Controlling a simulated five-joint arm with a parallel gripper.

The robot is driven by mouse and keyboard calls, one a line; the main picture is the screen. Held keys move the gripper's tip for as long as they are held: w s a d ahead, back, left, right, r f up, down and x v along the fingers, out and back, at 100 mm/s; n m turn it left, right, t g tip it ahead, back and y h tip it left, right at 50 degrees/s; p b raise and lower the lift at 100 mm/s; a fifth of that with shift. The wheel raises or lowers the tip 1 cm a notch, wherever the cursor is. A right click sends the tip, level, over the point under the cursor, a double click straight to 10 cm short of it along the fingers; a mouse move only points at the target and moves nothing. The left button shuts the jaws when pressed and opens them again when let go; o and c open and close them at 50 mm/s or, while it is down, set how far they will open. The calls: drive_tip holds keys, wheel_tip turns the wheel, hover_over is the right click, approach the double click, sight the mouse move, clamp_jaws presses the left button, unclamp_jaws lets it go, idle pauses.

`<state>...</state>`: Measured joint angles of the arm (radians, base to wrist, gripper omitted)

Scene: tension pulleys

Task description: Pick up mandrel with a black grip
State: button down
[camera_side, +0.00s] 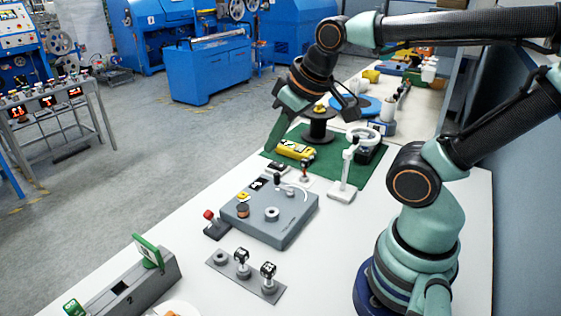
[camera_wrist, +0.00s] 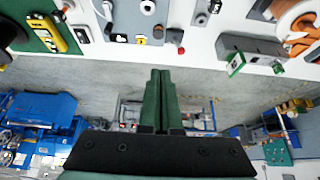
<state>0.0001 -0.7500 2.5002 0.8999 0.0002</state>
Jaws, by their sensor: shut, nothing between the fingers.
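Two small mandrels with black cube-shaped grips stand upright on a grey plate (camera_side: 231,274) near the front of the white table. One black-grip mandrel (camera_side: 242,257) is in the middle and the other (camera_side: 268,272) is at the right end; the left socket looks empty. My gripper (camera_side: 271,148) is high and farther back, well apart from the mandrels. Its green fingers (camera_wrist: 160,73) are together and empty, with floor behind them in the wrist view.
A grey pulley device (camera_side: 285,228) stands behind the plate, with a red-knobbed part (camera_side: 212,220) beside it. A grey box with a green sign (camera_side: 147,248) is at front left. A green mat (camera_side: 375,178), a black spool (camera_side: 318,132) and a white stand (camera_side: 343,188) are farther back.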

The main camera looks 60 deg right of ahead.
drive_tip(key=c, duration=0.6)
unclamp_jaws()
drive_tip(key=shift+o, duration=0.2)
drive_tip(key=m+g, duration=0.6)
drive_tip(key=m, duration=1.2)
hover_over(305, 160)
wheel_tip(305, 160, down, 10)
drive_tip(key=f, duration=0.7)
drive_tip(key=shift+s+a, duration=0.1)
drive_tip(key=shift+a, duration=0.15)
drive_tip(key=shift+d+f, duration=0.15)
drive_tip(key=shift+f, duration=1.2)
drive_tip(key=shift+d+f, duration=0.15)
drive_tip(key=shift+f, duration=1.2)
